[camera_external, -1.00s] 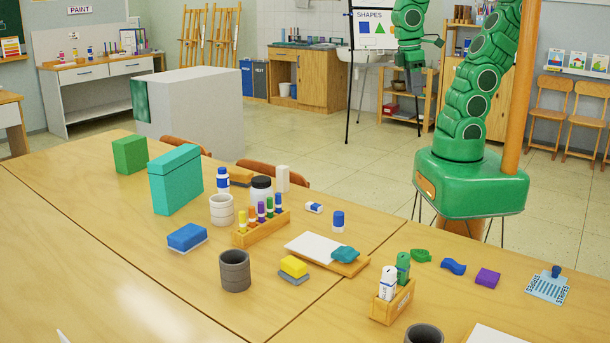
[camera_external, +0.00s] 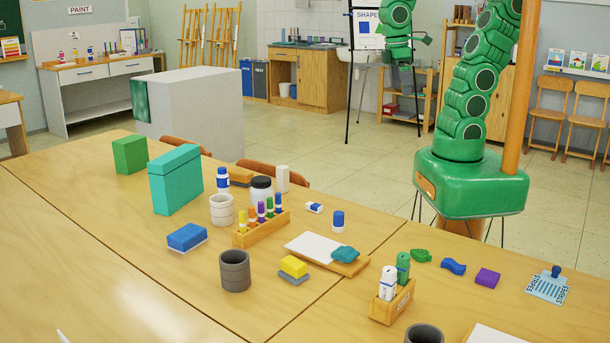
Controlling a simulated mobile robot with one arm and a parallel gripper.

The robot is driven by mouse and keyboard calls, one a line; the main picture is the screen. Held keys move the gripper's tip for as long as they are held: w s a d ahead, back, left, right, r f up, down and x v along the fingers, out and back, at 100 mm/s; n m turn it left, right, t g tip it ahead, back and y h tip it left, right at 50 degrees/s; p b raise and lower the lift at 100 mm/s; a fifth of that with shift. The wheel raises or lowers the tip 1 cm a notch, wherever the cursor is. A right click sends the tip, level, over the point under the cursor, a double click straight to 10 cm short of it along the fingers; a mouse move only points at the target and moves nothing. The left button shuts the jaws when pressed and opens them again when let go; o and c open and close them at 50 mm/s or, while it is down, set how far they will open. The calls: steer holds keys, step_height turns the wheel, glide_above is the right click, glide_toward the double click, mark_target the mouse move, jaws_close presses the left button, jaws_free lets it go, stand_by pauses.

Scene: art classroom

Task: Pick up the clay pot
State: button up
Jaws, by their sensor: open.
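Three ribbed, cup-shaped pots stand on the wooden table, and I cannot tell which is the task's clay pot. A pale grey pot (camera_external: 221,210) stands left of the rack of colored tubes. A dark grey pot (camera_external: 235,272) stands nearer the front. Another dark grey pot (camera_external: 424,335) is cut off by the bottom edge. My green arm is raised beyond the table's far side. My gripper (camera_external: 401,63) hangs at its end, small in the picture, open and apart from all the pots.
The tube rack (camera_external: 262,229), blue eraser block (camera_external: 187,236), yellow sponge (camera_external: 294,266), white board with teal lump (camera_external: 312,247) and a wooden bottle holder (camera_external: 393,304) crowd the pots. Teal (camera_external: 175,181) and green (camera_external: 130,155) boxes stand at left.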

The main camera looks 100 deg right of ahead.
steer(key=w+a+m, duration=0.1)
steer(key=w+a, duration=0.1)
steer(key=w, duration=1.4)
steer(key=m+t, duration=0.2)
steer(key=m, duration=0.1)
glide_above(222, 210)
steer(key=d, duration=0.3)
step_height(222, 210, down, 25)
steer(key=shift+w+d+f, duration=0.1)
steer(key=shift+d+f, duration=0.05)
steer(key=shift+f, duration=3.7)
steer(key=c, duration=1.2)
